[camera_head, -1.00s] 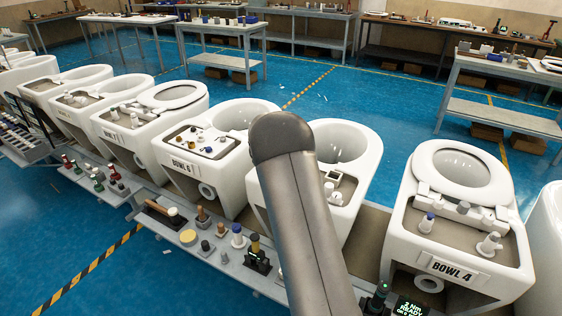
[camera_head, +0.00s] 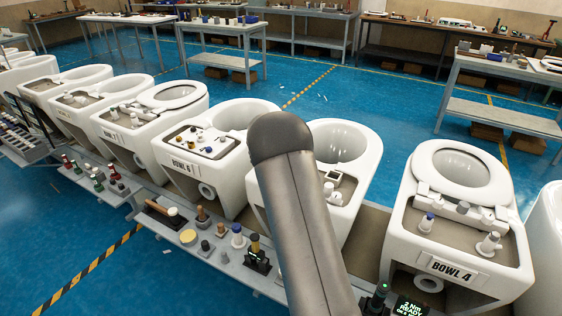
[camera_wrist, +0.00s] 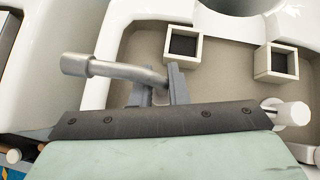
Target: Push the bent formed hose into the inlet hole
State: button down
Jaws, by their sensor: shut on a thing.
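The bent formed hose (camera_wrist: 120,70) is a grey metallic tube with a thicker collared end at the left, in the wrist view. My gripper (camera_wrist: 160,92) is shut on its right end and holds it over the left rim of the recessed deck of a white bowl (camera_wrist: 122,18). The hose lies roughly level, its thick end reaching over the white side. I cannot pick out the inlet hole for certain; part of the deck is hidden by my gripper. In the head view my arm covers the gripper and hose, in front of the middle bowl (camera_head: 366,150).
Two square cream sockets with dark insides, one left (camera_wrist: 183,44) and one right (camera_wrist: 277,62), stand on the deck. A white round fitting (camera_wrist: 292,113) is at the right, close to my gripper body. Bowl 4 (camera_head: 455,267) stands to the right; small parts line the front ledge (camera_head: 215,262).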

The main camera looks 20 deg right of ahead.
jog(key=shift+f+b, duration=1.4)
jog(key=shift+f, duration=0.4)
jog(key=shift+r, duration=0.15)
jog(key=shift+r+p, duration=1.4)
jog(key=shift+f, duration=0.1)
dwell(1.2)
jog(key=shift+f+b, duration=1.25)
jog(key=shift+f, duration=0.15)
jog(key=c, duration=1.3)
grip_release()
jog(key=shift+c, duration=0.2)
jog(key=v, duration=1.7)
jog(key=shift+s+r+b, duration=0.15)
jog(key=shift+r+b, duration=0.05)
jog(key=shift+b, duration=0.25)
